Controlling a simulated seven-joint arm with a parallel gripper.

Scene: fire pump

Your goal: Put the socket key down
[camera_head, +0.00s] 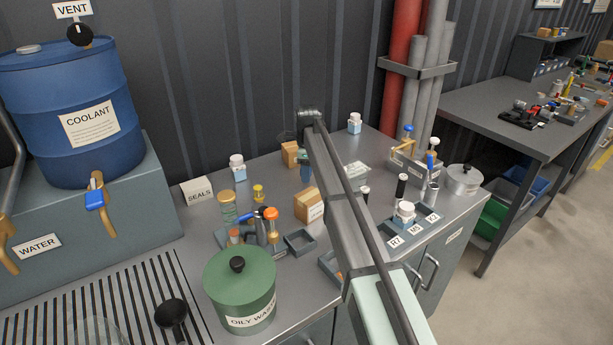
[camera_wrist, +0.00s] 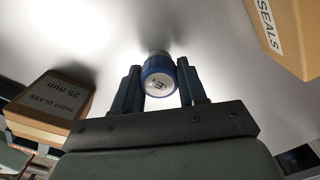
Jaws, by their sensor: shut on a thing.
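The socket key (camera_wrist: 158,78) looks like a short blue cylinder with a pale marked end and a grey metal part at its far end. My gripper (camera_wrist: 160,85) is shut on it, with one dark finger on each side. The key points away from the wrist, towards the pale grey worktop; I cannot tell whether it touches. In the head view my gripper (camera_head: 304,162) is low over the back middle of the worktop (camera_head: 270,172), partly hidden by my arm, and the key is hard to make out there.
A sight glass box (camera_wrist: 50,105) and a seals box (camera_wrist: 285,35) flank my gripper in the wrist view. In the head view, a brown carton (camera_head: 308,205), a white-capped bottle (camera_head: 237,168) and a green oily waste bin (camera_head: 240,290) stand left of my arm. A labelled tray (camera_head: 420,222) is at right.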

